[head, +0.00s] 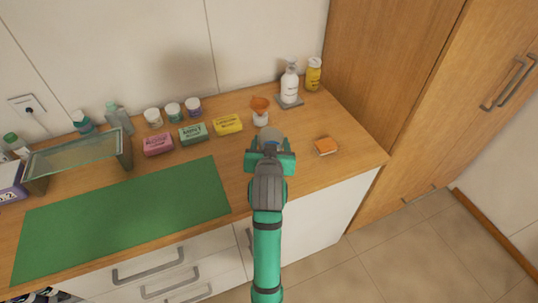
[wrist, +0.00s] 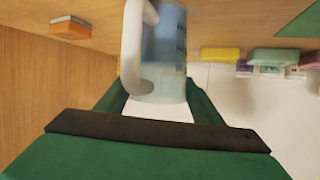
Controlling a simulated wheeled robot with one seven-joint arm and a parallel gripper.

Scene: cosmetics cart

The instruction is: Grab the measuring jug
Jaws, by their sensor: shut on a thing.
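The measuring jug (wrist: 166,55) is a clear, bluish vessel with a white handle (wrist: 133,45), seen in the wrist view between the two green fingers. My gripper (wrist: 158,100) is shut on it. In the head view my gripper (head: 270,160) is over the right part of the wooden counter, and only a small bit of the jug (head: 270,146) shows beyond it. The rest of the jug is hidden by my gripper and arm. I cannot tell whether the jug's base touches the counter.
An orange sponge (head: 325,146) lies to the right on the counter (head: 350,160). Behind stand an orange funnel on a white jar (head: 260,110), a white pump bottle (head: 289,82) and a yellow bottle (head: 313,74). Soap boxes (head: 193,133) and a green mat (head: 120,220) are to the left.

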